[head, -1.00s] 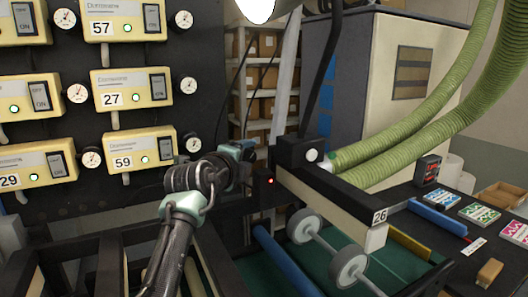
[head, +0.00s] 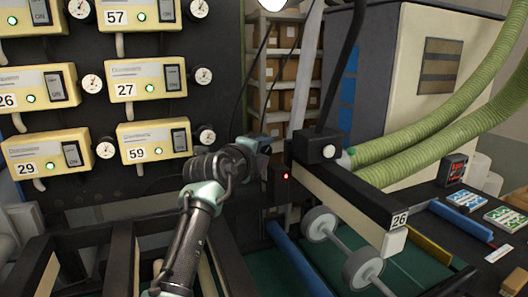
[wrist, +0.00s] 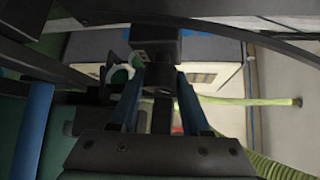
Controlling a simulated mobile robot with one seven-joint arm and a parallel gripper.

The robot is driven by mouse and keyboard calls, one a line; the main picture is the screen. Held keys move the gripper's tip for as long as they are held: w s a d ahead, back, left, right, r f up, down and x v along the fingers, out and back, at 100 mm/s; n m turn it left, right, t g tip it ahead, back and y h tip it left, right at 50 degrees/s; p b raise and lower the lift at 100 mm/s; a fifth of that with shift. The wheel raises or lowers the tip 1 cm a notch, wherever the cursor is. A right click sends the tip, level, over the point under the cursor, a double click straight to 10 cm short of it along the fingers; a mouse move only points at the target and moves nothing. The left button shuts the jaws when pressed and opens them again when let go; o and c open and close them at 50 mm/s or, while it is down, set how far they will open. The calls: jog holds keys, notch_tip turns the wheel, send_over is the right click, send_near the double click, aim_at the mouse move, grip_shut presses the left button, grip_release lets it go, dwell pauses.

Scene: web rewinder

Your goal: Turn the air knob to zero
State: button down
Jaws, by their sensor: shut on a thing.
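My gripper (head: 264,149) is at the end of my arm, just left of the black box on the machine's cross bar, in the middle of the head view. In the wrist view its two blue fingers (wrist: 158,98) stand either side of a small dark round part, which appears to be the air knob (wrist: 158,80). The fingers are shut on it. In the head view the knob is hidden by the gripper, and no scale or pointer mark can be read.
A black box (head: 318,146) with a white round button and a small box with a red light (head: 280,185) are close to my gripper. A beam labelled 26 (head: 365,205) reaches forward. Yellow control units (head: 150,83) with gauges fill the left. Green hoses (head: 430,145) hang right.

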jog(key=shift+f+b, duration=0.4)
jog(key=shift+b, duration=1.05)
jog(key=shift+n+t+h+b, duration=0.3)
jog(key=shift+b, duration=0.3)
jog(key=shift+d+b, duration=0.1)
jog(key=shift+b, duration=0.2)
jog(key=shift+r, duration=0.3)
jog(key=shift+c, duration=1.9)
grip_release()
jog(key=shift+s, duration=0.1)
